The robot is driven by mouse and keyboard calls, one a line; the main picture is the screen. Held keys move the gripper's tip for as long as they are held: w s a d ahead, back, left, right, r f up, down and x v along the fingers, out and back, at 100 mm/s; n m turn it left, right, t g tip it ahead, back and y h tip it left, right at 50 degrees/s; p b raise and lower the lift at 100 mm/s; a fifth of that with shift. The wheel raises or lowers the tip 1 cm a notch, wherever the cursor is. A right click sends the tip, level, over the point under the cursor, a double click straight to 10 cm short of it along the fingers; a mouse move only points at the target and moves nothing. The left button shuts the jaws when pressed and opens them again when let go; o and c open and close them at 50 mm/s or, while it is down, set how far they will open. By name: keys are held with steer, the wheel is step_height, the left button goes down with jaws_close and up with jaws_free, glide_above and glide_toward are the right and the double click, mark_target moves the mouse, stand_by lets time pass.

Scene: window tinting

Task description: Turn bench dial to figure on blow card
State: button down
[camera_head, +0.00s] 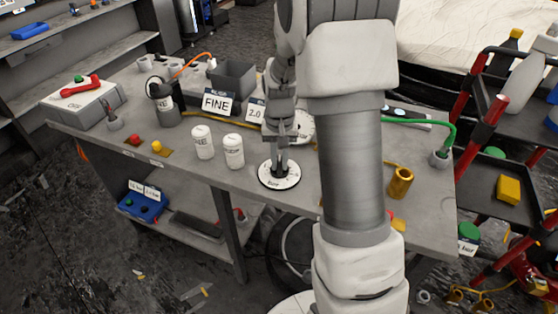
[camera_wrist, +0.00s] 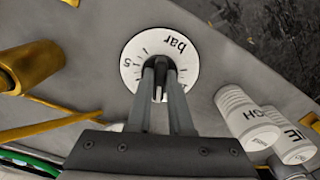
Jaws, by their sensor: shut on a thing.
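The bench dial is a white disc marked "bar" (camera_head: 279,178) near the front edge of the grey workbench. It also shows in the wrist view (camera_wrist: 180,48), with tick marks and a figure that looks like 5. My gripper (camera_head: 279,168) points down over the dial from above. In the wrist view my gripper (camera_wrist: 160,85) is shut on the dial's dark knob at the disc's centre. A white card reading "2.0" (camera_head: 255,112) stands behind the dial, partly hidden by my arm. Another card reads "FINE" (camera_head: 217,103). I cannot tell which is the blow card.
Two white labelled canisters (camera_head: 203,142) stand left of the dial. A brass cylinder (camera_head: 400,182) stands right of my arm. Another round dial (camera_head: 302,127) is partly hidden behind my arm. A grey bin (camera_head: 233,78) and a red-handled grey box (camera_head: 84,106) stand farther back.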

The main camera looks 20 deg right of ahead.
mark_target(280, 164)
steer(key=shift+d+n, duration=0.1)
steer(key=shift+n, duration=1.5)
steer(key=c, duration=0.8)
jaws_free()
steer(key=shift+r, duration=0.1)
step_height(280, 164, up, 17)
steer(key=shift+r+p, duration=0.15)
steer(key=shift+p, duration=0.85)
